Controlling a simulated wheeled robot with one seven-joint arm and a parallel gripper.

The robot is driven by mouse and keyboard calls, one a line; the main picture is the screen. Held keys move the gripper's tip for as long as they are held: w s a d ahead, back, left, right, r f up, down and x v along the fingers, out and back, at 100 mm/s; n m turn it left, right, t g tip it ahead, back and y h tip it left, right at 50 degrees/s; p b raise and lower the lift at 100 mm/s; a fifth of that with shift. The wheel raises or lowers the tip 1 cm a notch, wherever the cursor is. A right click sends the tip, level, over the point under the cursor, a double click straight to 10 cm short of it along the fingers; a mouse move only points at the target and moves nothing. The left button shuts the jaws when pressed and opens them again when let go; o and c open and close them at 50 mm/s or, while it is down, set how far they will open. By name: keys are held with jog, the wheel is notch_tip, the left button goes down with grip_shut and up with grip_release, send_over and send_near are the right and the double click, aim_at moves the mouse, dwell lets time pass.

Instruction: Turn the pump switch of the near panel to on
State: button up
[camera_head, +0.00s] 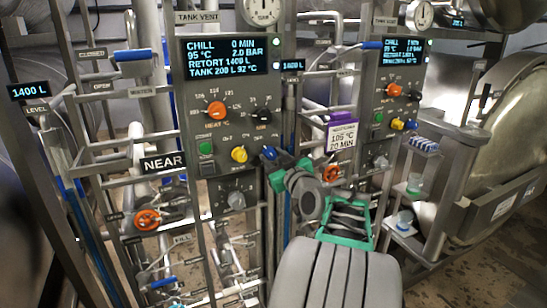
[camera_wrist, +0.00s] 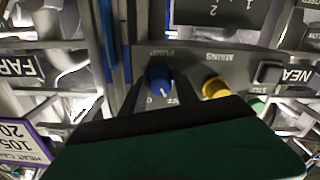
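The near panel (camera_head: 190,90) stands left of centre in the head view, with a NEAR sign (camera_head: 163,163) beside it. Its pump switch is a blue knob (camera_wrist: 160,78) with a pale pointer, under an upside-down PUMP label in the wrist view. In the head view the blue knob (camera_head: 269,152) shows just beyond my gripper (camera_head: 275,163). In the wrist view my gripper's dark fingers (camera_wrist: 160,90) are apart, one on each side of the blue knob. Whether they touch it is not clear. The green gripper body hides the area below.
A yellow knob (camera_head: 239,154) sits close beside the pump switch, with a green button (camera_head: 206,148) further left. An orange knob (camera_head: 216,109) and a black knob (camera_head: 261,115) are above. A purple-topped tag (camera_head: 342,134) hangs to the right, before the second panel (camera_head: 385,85).

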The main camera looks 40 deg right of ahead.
grip_shut()
jog(key=shift+m+b, duration=0.3)
jog(key=shift+b, duration=0.05)
jog(key=shift+f+m+b, duration=0.15)
jog(key=shift+m+b, duration=0.65)
jog(key=shift+m, duration=0.1)
jog(key=m+b, duration=0.1)
jog(key=m, duration=0.1)
jog(key=shift+m+b, duration=0.3)
jog(key=shift+b, duration=0.05)
jog(key=m+b, duration=0.1)
jog(key=m, duration=0.2)
jog(key=shift+a+m, duration=0.1)
jog(key=shift+m, duration=0.2)
jog(key=shift+r+m, duration=0.2)
jog(key=shift+m, duration=1.4)
